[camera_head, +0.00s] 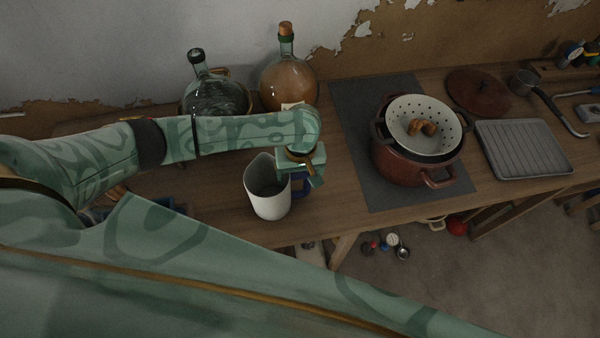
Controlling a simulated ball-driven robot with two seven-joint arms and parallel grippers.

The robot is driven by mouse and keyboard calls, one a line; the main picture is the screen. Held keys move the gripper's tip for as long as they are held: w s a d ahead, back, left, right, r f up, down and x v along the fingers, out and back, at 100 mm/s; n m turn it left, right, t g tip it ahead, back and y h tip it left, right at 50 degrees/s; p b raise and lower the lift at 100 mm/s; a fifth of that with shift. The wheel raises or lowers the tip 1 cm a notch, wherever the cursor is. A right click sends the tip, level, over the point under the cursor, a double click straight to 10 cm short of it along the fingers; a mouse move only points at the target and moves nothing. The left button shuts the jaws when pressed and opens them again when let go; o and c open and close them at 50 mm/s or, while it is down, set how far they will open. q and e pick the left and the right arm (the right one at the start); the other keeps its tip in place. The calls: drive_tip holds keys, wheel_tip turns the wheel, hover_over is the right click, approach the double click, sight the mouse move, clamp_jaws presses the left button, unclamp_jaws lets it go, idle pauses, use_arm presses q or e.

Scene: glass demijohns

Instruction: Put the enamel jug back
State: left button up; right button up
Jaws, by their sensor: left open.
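The white enamel jug (268,200) stands upright on the wooden bench near its front edge, with its dark inside showing from above. My left gripper (304,182) is just to the right of the jug, reaching down from the end of my left arm. The gripper is open. Its fingers are partly hidden, and I cannot tell whether it touches the jug's right side or handle. My right gripper is not in the picture.
Two glass demijohns, one clear (212,97) and one amber with a cork (287,82), stand behind my arm. A red-brown pot (405,170) with a white colander (437,108) stands on a dark mat (352,140). A grey ribbed tray (523,150) lies further right.

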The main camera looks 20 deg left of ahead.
use_arm(q)
wheel_tip(320, 180, up, 12)
drive_tip(key=p, duration=0.4)
